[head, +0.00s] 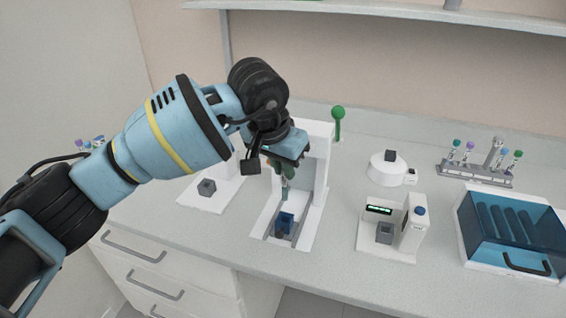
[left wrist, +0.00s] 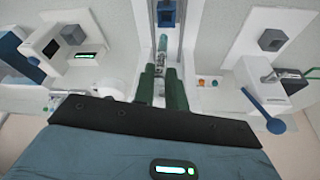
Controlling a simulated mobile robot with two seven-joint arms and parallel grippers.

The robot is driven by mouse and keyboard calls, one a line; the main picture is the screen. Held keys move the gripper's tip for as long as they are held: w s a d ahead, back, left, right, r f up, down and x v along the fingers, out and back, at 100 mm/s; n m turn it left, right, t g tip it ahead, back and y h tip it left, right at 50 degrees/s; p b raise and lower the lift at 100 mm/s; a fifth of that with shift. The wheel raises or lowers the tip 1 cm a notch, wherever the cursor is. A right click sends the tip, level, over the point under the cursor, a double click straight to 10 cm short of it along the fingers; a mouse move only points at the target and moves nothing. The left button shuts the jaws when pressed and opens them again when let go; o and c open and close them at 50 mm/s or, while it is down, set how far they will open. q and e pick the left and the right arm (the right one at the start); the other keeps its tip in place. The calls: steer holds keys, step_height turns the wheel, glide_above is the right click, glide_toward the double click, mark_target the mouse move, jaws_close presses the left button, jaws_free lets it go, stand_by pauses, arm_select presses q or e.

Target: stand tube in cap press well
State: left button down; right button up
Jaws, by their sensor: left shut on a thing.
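My left gripper (head: 287,171) is shut on a slim tube (head: 285,188), with the tube's lower part hanging below the fingers. In the left wrist view the tube (left wrist: 161,45) stands out past the green fingers (left wrist: 163,88). Below it is a white press station (head: 301,222) with a rail channel and a dark blue well block (head: 284,223). The tube is above and slightly behind the block in the head view, apart from it. The block also shows in the left wrist view (left wrist: 166,14). My arm hides part of the press. My right gripper is not in view.
A white station with a grey block (head: 207,187) stands left. Right are a display device with a grey well (head: 384,233), a round white device (head: 388,168), a tube rack (head: 475,175) and a blue-lidded box (head: 515,225). A green ball handle (head: 338,113) rises behind the press.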

mark_target(283, 196)
arm_select(q)
steer(key=shift+x, duration=0.95)
steer(key=shift+s+a+f+b, duration=0.1)
steer(key=shift+f+b, duration=0.2)
steer(key=shift+f, duration=0.35)
steer(key=shift+s+a+f+b, duration=0.15)
steer(key=shift+f+b, duration=0.1)
steer(key=shift+f, duration=0.5)
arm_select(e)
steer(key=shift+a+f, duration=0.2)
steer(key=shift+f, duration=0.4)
arm_select(q)
steer(key=shift+f, duration=0.15)
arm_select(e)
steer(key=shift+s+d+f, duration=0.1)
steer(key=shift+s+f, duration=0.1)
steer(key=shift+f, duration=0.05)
arm_select(q)
steer(key=shift+f+b, duration=0.4)
steer(key=shift+f, duration=0.25)
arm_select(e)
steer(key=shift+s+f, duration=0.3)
arm_select(q)
steer(key=shift+f+b, duration=0.3)
steer(key=shift+f, duration=0.55)
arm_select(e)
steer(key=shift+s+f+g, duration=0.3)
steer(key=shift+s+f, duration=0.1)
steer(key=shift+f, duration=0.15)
